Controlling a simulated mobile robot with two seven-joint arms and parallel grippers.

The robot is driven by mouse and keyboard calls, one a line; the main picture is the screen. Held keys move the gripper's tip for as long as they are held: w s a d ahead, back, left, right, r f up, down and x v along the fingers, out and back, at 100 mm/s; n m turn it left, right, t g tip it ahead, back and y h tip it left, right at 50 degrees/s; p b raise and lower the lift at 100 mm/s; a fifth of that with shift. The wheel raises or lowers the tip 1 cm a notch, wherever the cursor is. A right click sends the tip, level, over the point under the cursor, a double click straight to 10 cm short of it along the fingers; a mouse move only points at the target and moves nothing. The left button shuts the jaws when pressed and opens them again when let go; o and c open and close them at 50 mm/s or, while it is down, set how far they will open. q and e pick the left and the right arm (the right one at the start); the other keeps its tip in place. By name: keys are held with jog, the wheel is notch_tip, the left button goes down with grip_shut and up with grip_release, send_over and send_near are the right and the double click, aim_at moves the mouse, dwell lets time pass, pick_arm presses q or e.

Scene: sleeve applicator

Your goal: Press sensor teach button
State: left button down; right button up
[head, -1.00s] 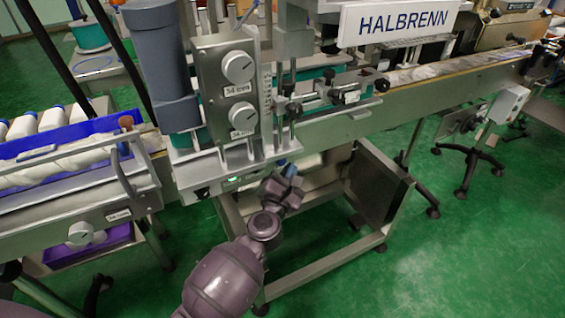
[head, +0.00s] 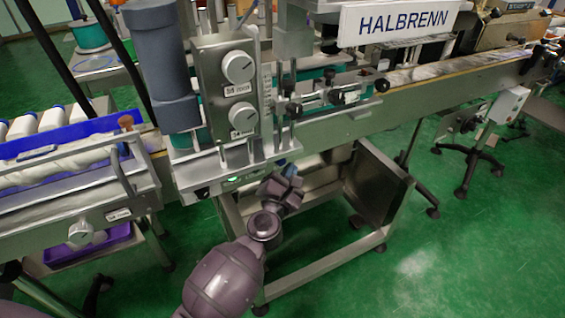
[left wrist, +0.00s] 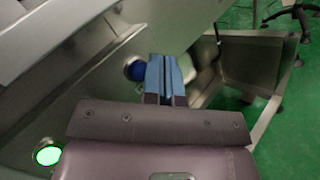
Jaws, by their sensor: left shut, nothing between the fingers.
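My left gripper (head: 287,167) is below the front edge of the labelling machine, with its blue fingertips pointing up at the machine's lower front panel. In the left wrist view its blue fingers (left wrist: 171,76) are together with nothing between them. A round blue button (left wrist: 134,70) in a pale ring sits on the metal panel just left of the fingertips. The fingers partly overlap its right side in the picture; I cannot tell whether they touch it. A lit green round button (left wrist: 47,154) is lower left on the same panel, and its glow shows in the head view (head: 232,180). My right gripper is not in view.
The control box with two dials (head: 227,85) stands above the panel. A conveyor (head: 455,70) runs to the right. At left is a blue tray (head: 85,131) with white bottles. A metal frame and dark panel (head: 378,193) stand beneath, right of my arm. Green floor is open at right.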

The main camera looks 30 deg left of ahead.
pick_arm(q)
jog(key=shift+w+a, duration=0.1)
jog(key=shift+a, duration=0.1)
jog(key=shift+w+a, duration=0.15)
jog(key=shift+w+a, duration=0.25)
jog(key=shift+a, duration=0.1)
dwell(0.9)
jog(key=shift+s+d, duration=0.55)
jog(key=shift+d, duration=0.1)
jog(key=shift+d, duration=0.1)
dwell(0.4)
jog(key=shift+s+d, duration=0.75)
jog(key=shift+d, duration=0.2)
jog(key=shift+s+d, duration=0.75)
jog(key=shift+d, duration=0.2)
